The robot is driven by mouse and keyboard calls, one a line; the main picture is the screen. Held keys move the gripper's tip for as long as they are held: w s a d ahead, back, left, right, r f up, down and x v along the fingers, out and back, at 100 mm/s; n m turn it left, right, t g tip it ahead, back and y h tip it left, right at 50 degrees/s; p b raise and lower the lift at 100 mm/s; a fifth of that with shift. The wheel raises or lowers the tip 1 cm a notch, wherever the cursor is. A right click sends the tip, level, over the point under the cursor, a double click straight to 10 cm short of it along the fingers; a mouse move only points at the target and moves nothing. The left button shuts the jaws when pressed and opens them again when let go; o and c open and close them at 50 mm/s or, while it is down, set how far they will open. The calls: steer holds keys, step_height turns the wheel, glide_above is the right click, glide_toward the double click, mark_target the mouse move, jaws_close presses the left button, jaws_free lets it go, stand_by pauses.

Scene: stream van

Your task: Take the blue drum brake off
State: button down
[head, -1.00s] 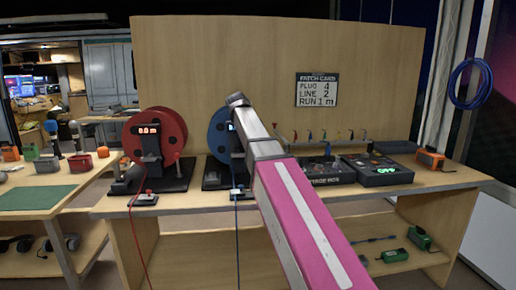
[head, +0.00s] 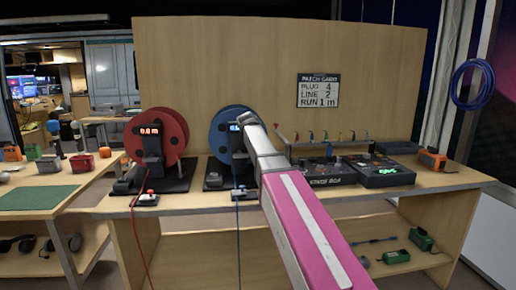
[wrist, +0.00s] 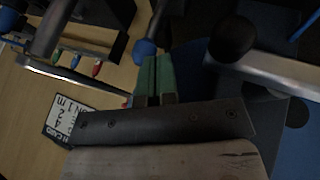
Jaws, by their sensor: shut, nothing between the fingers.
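The blue drum (head: 226,122) stands on a black base on the bench, left of the middle in the head view. Its lit display (head: 234,127) is partly covered by my arm. The blue drum's brake is hidden behind my arm in the head view. In the wrist view a blue ball knob (wrist: 145,48) on a grey rod sits just beyond my fingertips; I cannot tell whether they touch. My gripper (wrist: 153,64) is shut and empty, its green fingers together. A blue surface (wrist: 192,62), apparently the drum, is right of them.
A red drum (head: 157,136) stands left of the blue one. Small switch boxes (head: 146,199) with red and blue cables sit at the bench's front edge. Black boxes (head: 381,171) and a rack of coloured plugs (head: 325,137) are to the right. A card (head: 318,91) hangs behind.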

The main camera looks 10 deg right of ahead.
stand_by(0.3)
steer(key=d+m+y, duration=0.1)
steer(key=d+y, duration=0.3)
steer(key=d, duration=0.2)
steer(key=shift+d, duration=0.3)
stand_by(0.5)
steer(key=shift+f, duration=0.1)
steer(key=shift+d, duration=0.1)
